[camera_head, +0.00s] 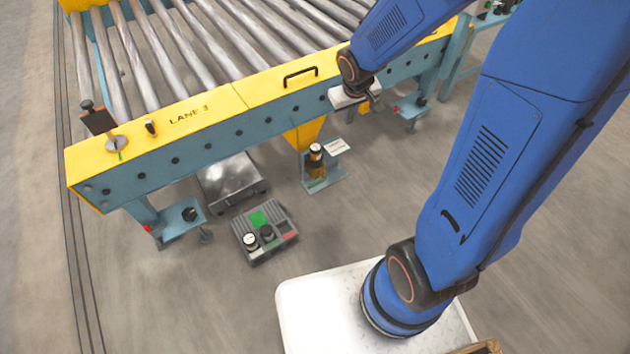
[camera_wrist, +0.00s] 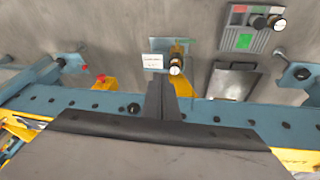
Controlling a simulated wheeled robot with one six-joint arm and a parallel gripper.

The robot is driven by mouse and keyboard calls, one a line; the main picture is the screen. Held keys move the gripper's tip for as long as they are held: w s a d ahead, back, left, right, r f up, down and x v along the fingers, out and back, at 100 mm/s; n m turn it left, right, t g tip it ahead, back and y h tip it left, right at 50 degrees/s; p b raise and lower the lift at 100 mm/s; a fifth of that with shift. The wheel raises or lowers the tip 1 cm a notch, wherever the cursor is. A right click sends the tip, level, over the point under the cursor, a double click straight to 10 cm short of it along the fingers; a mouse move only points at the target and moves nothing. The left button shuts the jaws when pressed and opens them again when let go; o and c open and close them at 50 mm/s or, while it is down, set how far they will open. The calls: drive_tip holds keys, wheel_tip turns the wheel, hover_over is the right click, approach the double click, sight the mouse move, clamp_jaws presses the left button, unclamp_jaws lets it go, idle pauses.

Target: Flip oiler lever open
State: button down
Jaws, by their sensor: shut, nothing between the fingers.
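The oiler (camera_head: 316,160) is a small amber unit with a dark and white top, on a teal bracket beside the conveyor's lower frame. A small white card (camera_head: 337,146) stands next to it. In the wrist view the oiler (camera_wrist: 177,62) shows just beyond and right of my fingertips, with the card (camera_wrist: 153,61) to their left. Its lever is too small to make out. My gripper (camera_wrist: 160,83) is shut and empty, its dark fingers together. It appears apart from the oiler, though the distance is hard to judge. In the head view, my wrist hangs beside the conveyor, right of the oiler.
The roller conveyor (camera_head: 215,106) runs across the top, with a yellow and teal side rail and a black handle (camera_head: 300,73). A grey control box (camera_head: 266,234) and a metal plate unit (camera_head: 232,181) sit on the floor. Red-tipped conveyor feet stand either side.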

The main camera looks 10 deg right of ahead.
drive_tip(key=w+a+f+n, duration=0.1)
drive_tip(key=w+a+f, duration=0.15)
drive_tip(key=f, duration=0.45)
drive_tip(key=w+a+f, duration=0.1)
drive_tip(key=w+f, duration=0.2)
drive_tip(key=f, duration=0.4)
drive_tip(key=n+g+y, duration=0.1)
drive_tip(key=y, duration=0.1)
hover_over(314, 184)
drive_tip(key=s+d, duration=0.1)
drive_tip(key=s, duration=0.2)
drive_tip(key=s+d+f+x, duration=0.1)
drive_tip(key=s+x, duration=0.2)
drive_tip(key=x, duration=1)
drive_tip(key=shift+d+f+g, duration=0.1)
drive_tip(key=shift+f+g, duration=0.05)
drive_tip(key=shift+g, duration=0.15)
drive_tip(key=shift+w+a+f, duration=0.15)
drive_tip(key=shift+w+f, duration=0.25)
drive_tip(key=shift+f, duration=1.9)
drive_tip(key=shift+w+a+f, duration=0.1)
drive_tip(key=shift+w+f, duration=0.35)
drive_tip(key=shift+f, duration=1.8)
drive_tip(key=shift+w+a+f, duration=0.15)
drive_tip(key=shift+w+f, duration=0.25)
drive_tip(key=shift+f, duration=1.9)
